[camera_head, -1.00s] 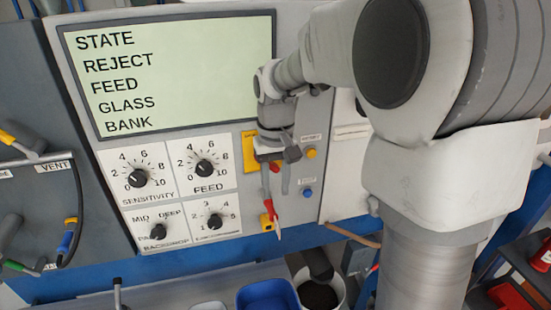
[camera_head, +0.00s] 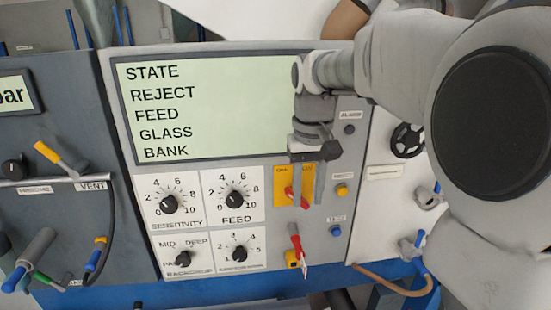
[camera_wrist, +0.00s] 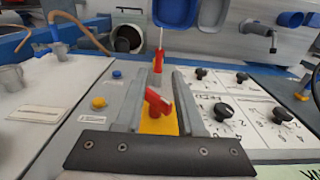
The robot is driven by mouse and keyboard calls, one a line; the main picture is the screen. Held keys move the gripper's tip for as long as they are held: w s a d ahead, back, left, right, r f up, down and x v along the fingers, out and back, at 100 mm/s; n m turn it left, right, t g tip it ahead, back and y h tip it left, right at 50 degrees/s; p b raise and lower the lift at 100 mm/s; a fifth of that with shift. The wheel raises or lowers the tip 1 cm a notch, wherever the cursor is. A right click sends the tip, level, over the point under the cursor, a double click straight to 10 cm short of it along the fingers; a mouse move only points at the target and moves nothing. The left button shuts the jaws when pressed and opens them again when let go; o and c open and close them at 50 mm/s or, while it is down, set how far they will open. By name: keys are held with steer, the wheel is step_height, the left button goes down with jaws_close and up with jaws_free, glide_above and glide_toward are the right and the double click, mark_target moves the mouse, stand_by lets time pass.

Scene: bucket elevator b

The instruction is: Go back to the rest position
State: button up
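My gripper (camera_head: 306,204) hangs in front of the control panel (camera_head: 218,187), over a yellow switch plate (camera_head: 281,174) marked OFF and ON. In the wrist view my gripper (camera_wrist: 158,76) is open, with its two grey fingers apart. A red switch handle (camera_wrist: 157,103) shows in the gap between them, above the yellow plate (camera_wrist: 160,124). I cannot tell whether the fingers touch the handle. The fingers hide part of the plate in the head view. Nothing is held.
Below the gripper is a second red lever (camera_head: 296,241) with a tag. A yellow button (camera_head: 341,190) and a blue button (camera_head: 335,230) lie to the right. The dial knobs (camera_head: 234,199) and the screen (camera_head: 210,105) lie to the left. A black handwheel (camera_head: 408,140) is farther right.

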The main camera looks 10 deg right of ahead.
steer(key=s+f+t+b, duration=0.1)
steer(key=s+f+t, duration=0.1)
steer(key=s, duration=0.7)
steer(key=s+f+t+b, duration=0.1)
steer(key=s+f+t, duration=0.1)
steer(key=s, duration=0.7)
steer(key=shift+d+t, duration=0.15)
steer(key=shift+t, duration=0.55)
